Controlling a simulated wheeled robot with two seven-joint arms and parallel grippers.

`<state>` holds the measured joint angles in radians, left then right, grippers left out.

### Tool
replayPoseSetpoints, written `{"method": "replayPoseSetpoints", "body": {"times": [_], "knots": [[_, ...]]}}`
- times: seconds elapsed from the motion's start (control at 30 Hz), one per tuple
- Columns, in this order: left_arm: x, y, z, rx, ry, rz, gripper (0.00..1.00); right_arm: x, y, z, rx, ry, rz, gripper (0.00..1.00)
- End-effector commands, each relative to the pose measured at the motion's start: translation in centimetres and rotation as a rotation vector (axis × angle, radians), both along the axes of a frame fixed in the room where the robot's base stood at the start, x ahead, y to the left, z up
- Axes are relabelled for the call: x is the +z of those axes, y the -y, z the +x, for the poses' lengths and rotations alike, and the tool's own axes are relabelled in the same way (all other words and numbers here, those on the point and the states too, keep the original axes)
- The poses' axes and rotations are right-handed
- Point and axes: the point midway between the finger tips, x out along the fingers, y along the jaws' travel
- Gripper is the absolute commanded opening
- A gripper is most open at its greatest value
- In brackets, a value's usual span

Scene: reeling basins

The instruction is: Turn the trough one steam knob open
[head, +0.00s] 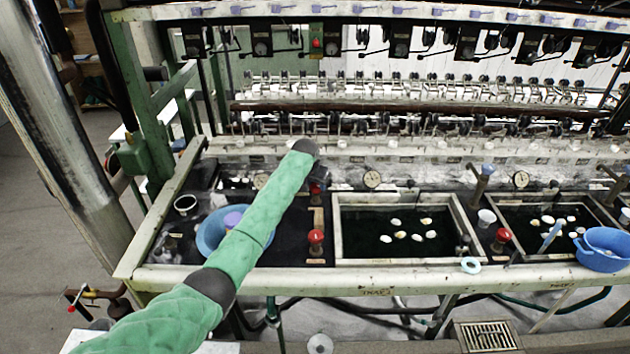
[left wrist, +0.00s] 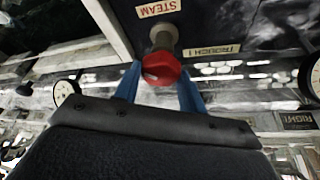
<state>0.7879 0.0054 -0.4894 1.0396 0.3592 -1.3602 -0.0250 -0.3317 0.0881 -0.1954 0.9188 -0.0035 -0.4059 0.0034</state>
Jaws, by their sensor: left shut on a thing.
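The trough one steam knob (left wrist: 160,68) is a red knob on a metal stem. In the left wrist view it sits beside a STEAM label (left wrist: 158,9) and a TROUGH 1 label (left wrist: 213,50). My left gripper (left wrist: 159,84) has one blue finger on each side of the knob and is shut on it. In the head view my green left arm reaches over the bench, and its hand is mostly hidden beyond the dark wrist. A red knob (head: 316,238) stands nearer the front edge, left of the first basin (head: 390,260). My right gripper is not in view.
A blue bowl (head: 209,236) lies partly behind my left arm. The first basin holds dark water with several cocoons. Dial gauges (head: 372,179) line the back of the bench. Another basin, a red knob (head: 502,236) and a blue tub (head: 603,249) stand at the right.

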Motion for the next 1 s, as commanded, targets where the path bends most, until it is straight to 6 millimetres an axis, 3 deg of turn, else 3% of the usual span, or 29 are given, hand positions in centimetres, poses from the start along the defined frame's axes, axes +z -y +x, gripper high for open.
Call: {"method": "replayPoseSetpoints", "body": {"times": [0.4,1.0], "knots": [[0.5,0.3,0.1,0.365,0.004,-0.003,0.18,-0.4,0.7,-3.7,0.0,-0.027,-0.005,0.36],[0.4,0.4,0.1,0.593,0.005,-0.003,0.18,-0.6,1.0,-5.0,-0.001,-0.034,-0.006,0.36]]}}
